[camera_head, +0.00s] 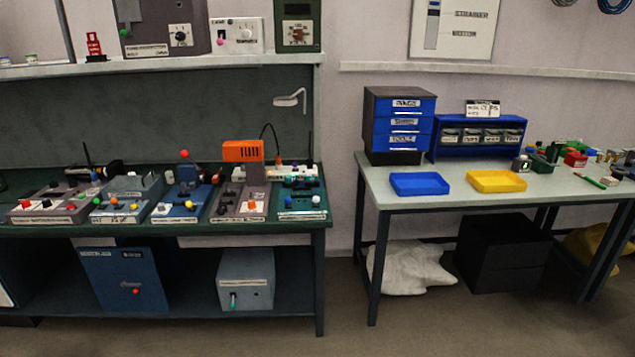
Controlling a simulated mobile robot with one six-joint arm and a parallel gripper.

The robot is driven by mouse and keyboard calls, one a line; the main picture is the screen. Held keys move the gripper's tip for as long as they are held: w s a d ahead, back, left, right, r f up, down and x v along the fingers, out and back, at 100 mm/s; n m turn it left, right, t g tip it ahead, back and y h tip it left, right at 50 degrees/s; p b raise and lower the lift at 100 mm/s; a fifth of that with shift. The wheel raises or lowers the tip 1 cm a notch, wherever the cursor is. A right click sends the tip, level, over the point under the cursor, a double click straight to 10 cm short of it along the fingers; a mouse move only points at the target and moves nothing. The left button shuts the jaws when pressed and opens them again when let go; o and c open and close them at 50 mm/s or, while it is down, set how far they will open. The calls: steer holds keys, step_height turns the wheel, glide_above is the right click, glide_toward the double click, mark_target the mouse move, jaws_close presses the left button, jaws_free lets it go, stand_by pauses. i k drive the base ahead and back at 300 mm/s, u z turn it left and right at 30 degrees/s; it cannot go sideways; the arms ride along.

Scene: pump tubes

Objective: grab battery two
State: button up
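No object can be made out as battery two at this size. Several small coloured items (575,158) in red, green, white and grey crowd the right end of the right-hand table; they are too small to identify. Labels on the devices and boxes are mostly too blurred to read. My gripper is not in view.
The right-hand table (400,198) bears a blue tray (419,184), a yellow tray (496,181), a blue drawer unit (400,124) and a blue rack (480,137). The left bench (180,240) is crowded with control devices. Open floor (400,330) lies in front.

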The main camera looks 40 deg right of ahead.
mark_target(311, 180)
steer(key=u, duration=0.1)
steer(key=i, duration=0.95)
steer(key=z, duration=0.05)
